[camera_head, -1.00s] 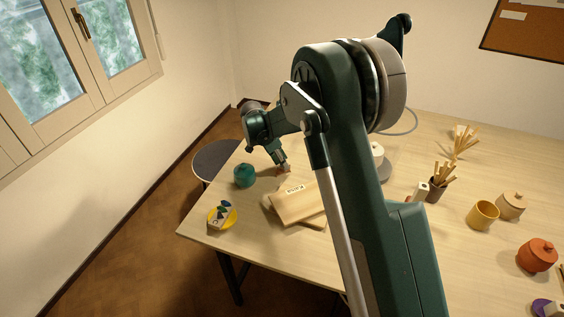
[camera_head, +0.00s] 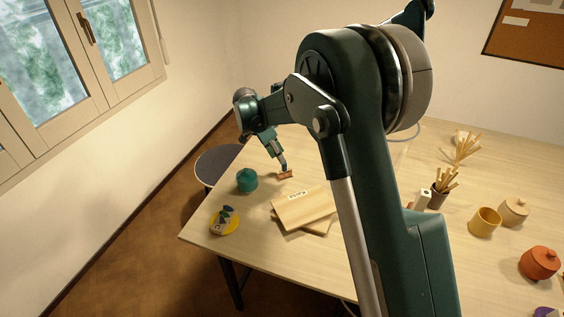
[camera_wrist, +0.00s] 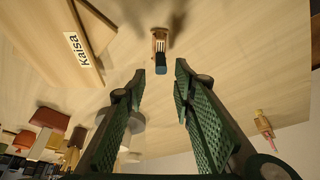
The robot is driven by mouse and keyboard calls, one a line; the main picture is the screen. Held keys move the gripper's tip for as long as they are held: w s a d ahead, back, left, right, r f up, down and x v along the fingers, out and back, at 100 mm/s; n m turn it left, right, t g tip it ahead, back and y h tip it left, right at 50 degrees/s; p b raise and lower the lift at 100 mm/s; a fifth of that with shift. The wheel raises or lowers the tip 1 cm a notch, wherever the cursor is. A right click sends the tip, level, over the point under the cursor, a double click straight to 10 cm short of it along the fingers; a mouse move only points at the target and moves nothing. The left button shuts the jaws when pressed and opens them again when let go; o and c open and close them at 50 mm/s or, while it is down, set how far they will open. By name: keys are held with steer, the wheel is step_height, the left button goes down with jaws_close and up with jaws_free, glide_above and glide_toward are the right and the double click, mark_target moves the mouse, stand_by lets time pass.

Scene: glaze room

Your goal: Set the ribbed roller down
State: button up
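The ribbed roller (camera_head: 286,175), small and brown, lies on the table just below my gripper (camera_head: 284,165). In the wrist view the roller (camera_wrist: 159,40) is a small wooden piece with a dark blue part towards me, just beyond the fingertips. My gripper (camera_wrist: 157,78) is open there, its two green ridged fingers wide apart with nothing between them. The roller appears apart from both fingers.
A teal lidded jar (camera_head: 247,180) stands left of the roller. Stacked wooden boards (camera_head: 303,207), labelled "Kaisa", lie to its right and nearer. A yellow disc (camera_head: 233,226) with small pieces lies near the table corner. Pots and a brush holder (camera_head: 438,198) stand farther right.

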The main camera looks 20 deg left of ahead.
steer(key=shift+v, duration=2.35)
steer(key=s+d+r+n+y, duration=0.1)
steer(key=s+d+r, duration=0.2)
steer(key=d+r, duration=0.55)
steer(key=s+d+r+n+t+y, duration=0.1)
steer(key=s+d+r+n, duration=0.2)
steer(key=d, duration=1.1)
steer(key=s+d+r, duration=0.4)
steer(key=d+r, duration=0.3)
steer(key=d, duration=0.5)
steer(key=s+d+r+n+t+y, duration=0.1)
steer(key=s+d+r+n, duration=0.15)
steer(key=s+d, duration=1.1)
steer(key=s+d+f+n+t, duration=0.1)
steer(key=s+d+f, duration=0.2)
steer(key=s, duration=0.3)
steer(key=s+d+f+n+t, duration=0.1)
steer(key=s+d+f, duration=0.2)
steer(key=s+d, duration=0.2)
steer(key=shift+s+d, duration=0.4)
steer(key=shift+s, duration=0.8)
